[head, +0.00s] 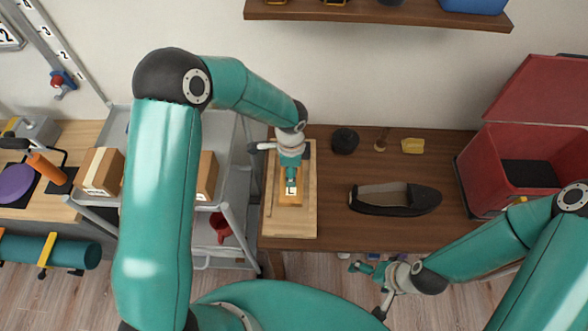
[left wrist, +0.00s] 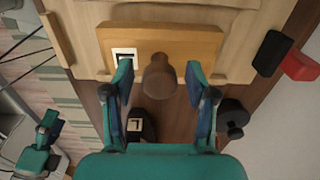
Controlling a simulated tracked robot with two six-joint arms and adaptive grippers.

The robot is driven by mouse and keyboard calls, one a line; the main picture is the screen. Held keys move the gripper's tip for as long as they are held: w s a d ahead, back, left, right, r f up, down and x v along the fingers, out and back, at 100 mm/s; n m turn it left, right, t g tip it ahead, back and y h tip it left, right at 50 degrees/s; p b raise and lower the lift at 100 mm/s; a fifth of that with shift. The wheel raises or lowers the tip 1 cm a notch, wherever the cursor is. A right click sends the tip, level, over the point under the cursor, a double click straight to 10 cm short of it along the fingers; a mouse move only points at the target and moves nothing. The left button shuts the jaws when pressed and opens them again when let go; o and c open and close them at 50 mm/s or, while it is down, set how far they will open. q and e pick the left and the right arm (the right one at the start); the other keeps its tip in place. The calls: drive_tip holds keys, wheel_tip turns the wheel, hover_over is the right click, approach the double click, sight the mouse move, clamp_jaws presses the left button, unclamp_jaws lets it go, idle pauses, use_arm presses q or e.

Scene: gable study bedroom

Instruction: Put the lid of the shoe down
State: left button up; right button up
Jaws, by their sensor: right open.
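A black shoe (head: 395,199) lies on the dark brown table, with its opening facing up. A red box (head: 500,180) stands at the table's right end, its red lid (head: 540,88) raised at the back. My left gripper (left wrist: 159,76) is open over a wooden block (left wrist: 200,45) with a brown knob (left wrist: 158,80). Its fingers stand on either side of the knob, with gaps to it. My right gripper (head: 368,289) is open and empty in front of the table edge, away from the box and lid.
The block lies on a pale wooden board (head: 307,222). A dark lump (head: 345,140), a small brown item (head: 381,140) and a yellow item (head: 412,146) stand at the back. A shelf (head: 375,12) hangs above. A grey cart (head: 240,205) stands left of the table.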

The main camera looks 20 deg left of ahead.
use_arm(q)
wheel_tip(320, 180, up, 12)
drive_tip(key=shift+b, duration=0.4)
idle(0.4)
drive_tip(key=shift+r, duration=0.1)
drive_tip(key=shift+s, duration=0.1)
